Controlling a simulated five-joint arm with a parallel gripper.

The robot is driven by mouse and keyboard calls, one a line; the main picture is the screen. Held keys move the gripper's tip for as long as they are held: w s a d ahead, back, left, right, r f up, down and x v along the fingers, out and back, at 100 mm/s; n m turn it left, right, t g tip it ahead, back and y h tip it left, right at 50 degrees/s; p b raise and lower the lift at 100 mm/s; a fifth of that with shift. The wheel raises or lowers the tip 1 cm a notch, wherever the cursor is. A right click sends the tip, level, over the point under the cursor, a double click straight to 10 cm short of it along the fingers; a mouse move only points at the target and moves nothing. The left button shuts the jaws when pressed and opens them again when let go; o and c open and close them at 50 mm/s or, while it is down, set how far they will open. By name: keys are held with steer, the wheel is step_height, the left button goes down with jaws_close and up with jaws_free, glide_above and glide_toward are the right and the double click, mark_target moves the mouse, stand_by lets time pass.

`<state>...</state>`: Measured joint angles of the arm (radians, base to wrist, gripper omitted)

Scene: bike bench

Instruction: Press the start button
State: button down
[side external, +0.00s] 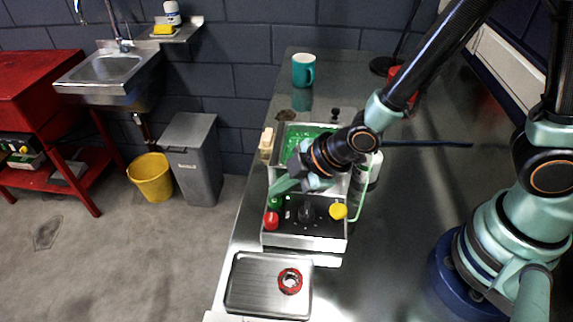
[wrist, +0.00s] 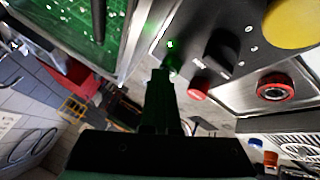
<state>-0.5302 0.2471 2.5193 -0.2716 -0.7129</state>
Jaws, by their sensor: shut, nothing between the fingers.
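The control box (side external: 325,229) has a black panel on top. A green button (side external: 275,203) sits at its left, behind a red button (side external: 271,220). In the wrist view the green button (wrist: 173,62) shows partly, just beyond my fingertips, and the red button (wrist: 199,86) is to its right. My gripper (side external: 279,188) is shut and empty, its tips pointing down at the panel's left edge by the green button. I cannot tell whether the tips touch it. In the wrist view my gripper (wrist: 160,73) covers part of that area.
A metal tray (side external: 252,282) with a red ring (side external: 290,281) lies in front. A teal mug (side external: 303,70) stands farther back.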

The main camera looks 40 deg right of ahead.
mark_target(280, 198)
steer(key=shift+r, duration=3)
steer(key=s+d+r+m+h, duration=0.1)
steer(key=s+d+r+m, duration=0.1)
steer(key=d+r+m, duration=0.4)
steer(key=s+d+r+m+h, duration=0.2)
steer(key=d+r+m, duration=0.4)
steer(key=d, duration=0.7)
steer(key=shift+s+d+r+m+g+h, duration=0.3)
steer(key=shift+s+d+m+g, duration=0.15)
steer(key=shift+m, duration=0.65)
